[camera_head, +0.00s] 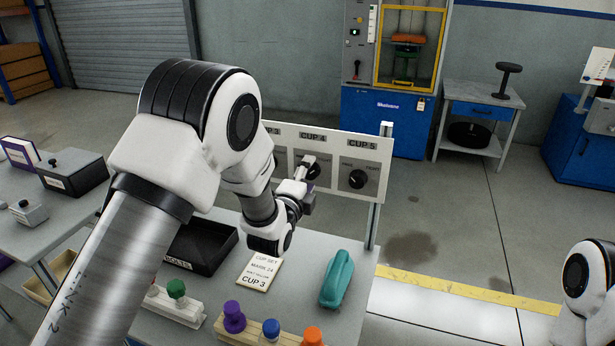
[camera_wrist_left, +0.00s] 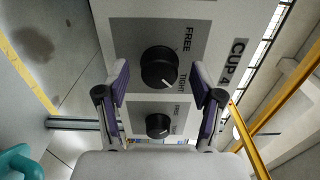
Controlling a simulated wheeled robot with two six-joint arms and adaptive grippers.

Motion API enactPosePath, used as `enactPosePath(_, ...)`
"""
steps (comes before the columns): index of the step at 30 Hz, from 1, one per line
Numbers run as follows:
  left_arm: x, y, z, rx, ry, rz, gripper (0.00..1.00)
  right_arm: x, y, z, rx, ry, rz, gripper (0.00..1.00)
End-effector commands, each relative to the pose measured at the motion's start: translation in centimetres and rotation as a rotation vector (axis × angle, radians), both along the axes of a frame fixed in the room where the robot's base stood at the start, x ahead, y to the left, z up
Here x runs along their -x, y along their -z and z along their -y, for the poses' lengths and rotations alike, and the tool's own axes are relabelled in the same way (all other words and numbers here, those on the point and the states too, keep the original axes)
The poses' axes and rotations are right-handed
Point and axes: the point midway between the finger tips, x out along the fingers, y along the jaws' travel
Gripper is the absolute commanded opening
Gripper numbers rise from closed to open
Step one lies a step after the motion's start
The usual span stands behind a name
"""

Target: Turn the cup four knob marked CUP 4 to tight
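The cup four knob (camera_wrist_left: 160,68) is a round black knob on a grey panel marked CUP 4 (camera_wrist_left: 235,62), with FREE and TIGHT printed beside it. Its white mark points toward the TIGHT side. My left gripper (camera_wrist_left: 160,82) is open, with one purple-padded finger on each side of the knob and a gap to it on both sides. In the head view my left gripper (camera_head: 307,172) is in front of the CUP 4 panel (camera_head: 312,136) and mostly hides the knob. My right gripper is not in view.
The CUP 5 knob (camera_head: 357,179) is to the right on the same board. On the table below are a CUP 3 card (camera_head: 260,272), a teal object (camera_head: 338,278), a black tray (camera_head: 207,245) and several coloured knobs. A post (camera_head: 373,225) supports the board's right end.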

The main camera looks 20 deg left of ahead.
Motion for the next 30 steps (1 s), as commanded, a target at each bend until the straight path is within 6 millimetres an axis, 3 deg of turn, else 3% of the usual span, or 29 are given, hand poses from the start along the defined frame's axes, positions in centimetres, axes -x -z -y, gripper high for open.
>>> enactPosePath(8,0.8,0.1,0.0,0.0,0.001,-0.002,0.66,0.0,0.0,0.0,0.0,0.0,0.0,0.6)
enactPosePath(21,10.6,0.2,-0.3,-0.001,0.001,-0.005,0.66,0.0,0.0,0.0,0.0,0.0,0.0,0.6)
enactPosePath(24,11.7,0.1,-0.4,-0.001,0.0,-0.003,0.66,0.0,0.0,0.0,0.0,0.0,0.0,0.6)
enactPosePath(30,12.0,0.1,-0.4,0.0,0.0,0.0,0.66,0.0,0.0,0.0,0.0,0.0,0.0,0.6)
